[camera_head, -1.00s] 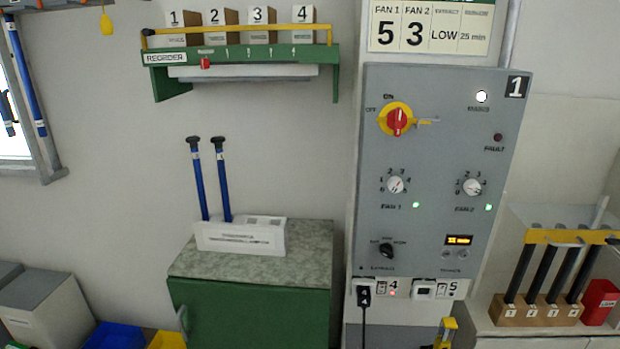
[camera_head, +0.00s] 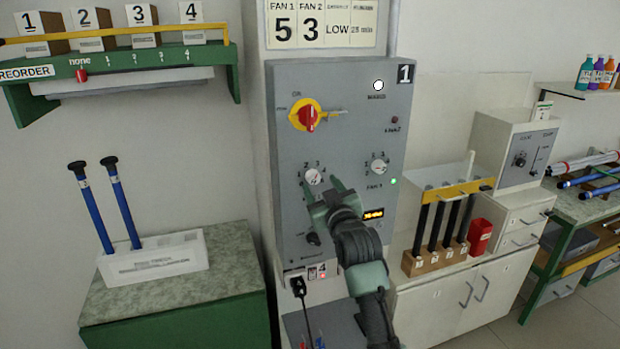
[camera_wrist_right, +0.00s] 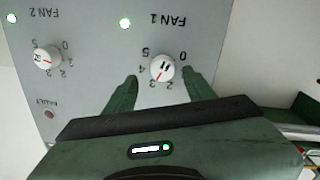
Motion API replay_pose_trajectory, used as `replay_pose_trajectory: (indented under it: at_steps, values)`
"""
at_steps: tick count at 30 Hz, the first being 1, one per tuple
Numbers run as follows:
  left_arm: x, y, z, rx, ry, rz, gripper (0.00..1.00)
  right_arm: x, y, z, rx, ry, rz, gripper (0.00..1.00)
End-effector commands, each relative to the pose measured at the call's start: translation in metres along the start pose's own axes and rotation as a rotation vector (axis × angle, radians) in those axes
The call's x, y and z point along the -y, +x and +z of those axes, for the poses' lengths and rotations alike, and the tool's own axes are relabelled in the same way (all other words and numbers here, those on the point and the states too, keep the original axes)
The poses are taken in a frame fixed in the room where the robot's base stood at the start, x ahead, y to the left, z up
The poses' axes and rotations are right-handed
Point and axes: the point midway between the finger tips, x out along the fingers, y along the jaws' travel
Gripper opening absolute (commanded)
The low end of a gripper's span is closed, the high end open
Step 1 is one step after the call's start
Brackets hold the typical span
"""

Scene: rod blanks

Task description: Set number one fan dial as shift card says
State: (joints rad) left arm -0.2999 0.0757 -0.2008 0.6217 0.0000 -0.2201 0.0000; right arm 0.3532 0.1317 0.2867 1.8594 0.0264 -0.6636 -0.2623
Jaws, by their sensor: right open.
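The FAN 1 dial (camera_head: 314,176) is a small white knob on the grey panel (camera_head: 290,215) marked 1. In the right wrist view, where the labels are upside down, the FAN 1 dial (camera_wrist_right: 163,68) has a red mark pointing at about 3. The shift card (camera_head: 352,25) above reads FAN 1 5, FAN 2 3, LOW. My right gripper (camera_head: 323,187) is open in front of the panel. In the wrist view its fingertips (camera_wrist_right: 161,75) lie either side of the dial; I cannot tell whether they touch it. My left gripper is out of view.
The FAN 2 dial (camera_head: 380,167) sits right of FAN 1, below the red-and-yellow switch (camera_head: 307,116). A black selector knob (camera_head: 313,239) is below. A rack of black rods (camera_head: 437,228) stands to the right.

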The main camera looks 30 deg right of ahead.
Motion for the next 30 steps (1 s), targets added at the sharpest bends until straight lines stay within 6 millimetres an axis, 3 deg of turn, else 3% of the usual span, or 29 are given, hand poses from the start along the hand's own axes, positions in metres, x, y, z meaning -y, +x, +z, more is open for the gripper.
replay_pose_trajectory:
  at_steps: [7, 17, 23, 30]
  values:
    - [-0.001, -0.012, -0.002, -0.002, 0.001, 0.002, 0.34, 0.000, 0.030, -0.001, 0.000, 0.002, -0.001, 0.54]
    - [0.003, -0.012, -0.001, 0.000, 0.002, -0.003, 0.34, 0.001, 0.035, 0.001, 0.000, 0.001, -0.001, 0.54]
    - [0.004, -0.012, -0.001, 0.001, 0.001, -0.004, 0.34, 0.001, 0.035, 0.001, 0.000, 0.001, -0.001, 0.01]
    - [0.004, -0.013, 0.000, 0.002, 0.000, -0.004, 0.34, 0.001, 0.035, 0.000, 0.001, 0.013, -0.002, 0.00]
